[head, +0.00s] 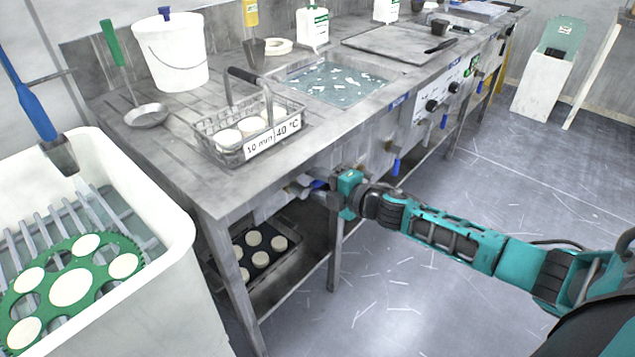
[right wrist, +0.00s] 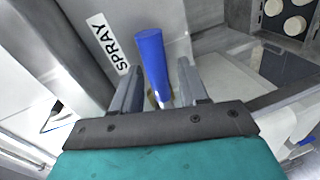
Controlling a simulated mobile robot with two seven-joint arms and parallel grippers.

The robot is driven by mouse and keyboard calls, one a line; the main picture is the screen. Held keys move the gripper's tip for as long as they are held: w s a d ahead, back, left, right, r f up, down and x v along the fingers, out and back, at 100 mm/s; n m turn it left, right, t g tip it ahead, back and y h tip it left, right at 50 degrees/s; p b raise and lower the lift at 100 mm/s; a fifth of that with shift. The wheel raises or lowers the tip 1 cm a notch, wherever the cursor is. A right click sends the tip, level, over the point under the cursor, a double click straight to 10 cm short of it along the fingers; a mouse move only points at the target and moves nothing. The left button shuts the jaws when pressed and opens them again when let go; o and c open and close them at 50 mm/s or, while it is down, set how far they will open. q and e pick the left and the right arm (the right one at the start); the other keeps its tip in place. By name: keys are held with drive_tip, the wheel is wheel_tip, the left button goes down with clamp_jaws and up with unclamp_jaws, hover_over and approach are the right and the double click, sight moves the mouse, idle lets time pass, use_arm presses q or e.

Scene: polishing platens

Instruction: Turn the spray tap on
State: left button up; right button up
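The spray tap's blue lever (right wrist: 153,55) shows in the right wrist view beside a white label reading SPRAY (right wrist: 108,43). My right gripper (right wrist: 158,88) is open, with one finger on each side of the lever's lower part and gaps visible between. In the head view my right gripper (head: 308,188) is under the front edge of the steel bench, at a small blue piece (head: 319,184), the lever partly hidden by the gripper. My left gripper is not in view.
The steel bench (head: 190,186) carries a wire basket (head: 205,143), a white bucket (head: 177,65) and a water bath (head: 335,85). Another blue lever (head: 396,166) hangs on the bench front. A dark tray (head: 290,268) with pale discs sits below.

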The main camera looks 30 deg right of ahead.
drive_tip(key=shift+s, duration=0.1)
use_arm(q)
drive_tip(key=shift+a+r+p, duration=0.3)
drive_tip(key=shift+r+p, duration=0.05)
drive_tip(key=shift+p, duration=0.45)
use_arm(e)
drive_tip(key=v, duration=1.2)
drive_tip(key=shift+s+d, duration=0.2)
drive_tip(key=shift+s, duration=0.1)
drive_tip(key=shift+r, duration=0.1)
use_arm(q)
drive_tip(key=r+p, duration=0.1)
drive_tip(key=p, duration=0.1)
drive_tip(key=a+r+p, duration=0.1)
drive_tip(key=p, duration=0.1)
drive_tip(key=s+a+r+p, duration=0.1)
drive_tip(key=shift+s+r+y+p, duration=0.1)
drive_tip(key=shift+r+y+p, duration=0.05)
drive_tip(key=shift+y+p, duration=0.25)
use_arm(e)
drive_tip(key=s+a+f+m+g+h, duration=0.1)
drive_tip(key=s+a+f+m+g, duration=0.1)
drive_tip(key=s+a+m, duration=0.4)
drive_tip(key=s+a+f+m+g+h, duration=0.2)
drive_tip(key=s+a+f+m, duration=0.2)
drive_tip(key=s+a+m, duration=0.3)
drive_tip(key=a+m, duration=0.3)
drive_tip(key=m, duration=0.2)
